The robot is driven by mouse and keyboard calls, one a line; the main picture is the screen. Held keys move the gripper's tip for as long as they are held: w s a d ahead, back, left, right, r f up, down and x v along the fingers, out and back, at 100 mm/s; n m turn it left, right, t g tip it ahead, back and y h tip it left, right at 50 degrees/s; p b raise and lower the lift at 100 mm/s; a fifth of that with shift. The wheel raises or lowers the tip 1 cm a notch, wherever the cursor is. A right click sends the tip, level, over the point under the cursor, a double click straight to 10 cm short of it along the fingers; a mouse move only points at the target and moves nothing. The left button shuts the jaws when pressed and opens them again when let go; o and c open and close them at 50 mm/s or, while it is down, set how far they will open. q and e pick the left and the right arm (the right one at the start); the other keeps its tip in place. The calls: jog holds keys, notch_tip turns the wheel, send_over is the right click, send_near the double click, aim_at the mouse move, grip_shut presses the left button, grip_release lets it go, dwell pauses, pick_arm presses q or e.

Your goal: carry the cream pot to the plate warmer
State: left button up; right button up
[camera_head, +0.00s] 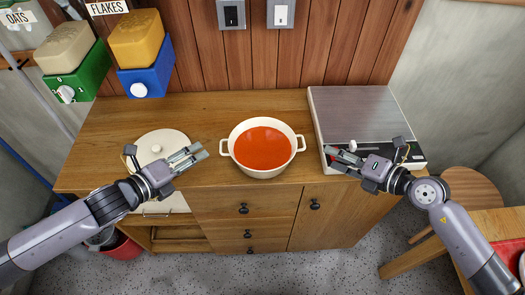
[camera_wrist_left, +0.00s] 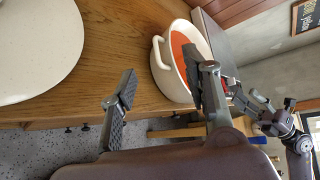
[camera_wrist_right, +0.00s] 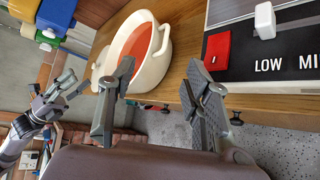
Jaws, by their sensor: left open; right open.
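The cream pot (camera_head: 234,160) is a wide round pot with two side handles, full of red-orange soup, standing upright on the wooden counter. It also shows in the left wrist view (camera_wrist_left: 171,76) and the right wrist view (camera_wrist_right: 153,72). The plate warmer (camera_head: 355,105), a flat metal-topped box with a dark control panel, stands just right of the pot. My left gripper (camera_head: 196,154) is open and empty, left of the pot's left handle. My right gripper (camera_head: 333,158) is open and empty, right of the pot, near the warmer's front left corner.
A cream lid with a knob (camera_head: 156,148) lies on the counter (camera_head: 215,110) behind my left gripper. The warmer's panel has a red switch (camera_wrist_right: 217,48) and a white slider knob (camera_wrist_right: 265,20). Two dispensers, green (camera_head: 80,75) and blue (camera_head: 150,78), hang at the back left.

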aim_at(221, 143)
pick_arm(q)
jog(key=x, duration=1.2)
jog(key=shift+d, duration=0.1)
pick_arm(e)
jog(key=x, duration=1.2)
jog(key=shift+w+a, duration=0.1)
pick_arm(q)
jog(key=shift+c, duration=0.6)
pick_arm(e)
jog(key=shift+c, duration=0.6)
pick_arm(q)
jog(key=shift+f, duration=0.2)
grip_shut()
pick_arm(e)
jog(key=c, duration=0.9)
jog(key=shift+f, duration=0.1)
grip_shut()
pick_arm(q)
jog(key=shift+f, duration=0.2)
pick_arm(e)
jog(key=shift+f, duration=0.1)
pick_arm(q)
jog(key=shift+r, duration=0.3)
pick_arm(e)
jog(key=shift+d+r, duration=0.25)
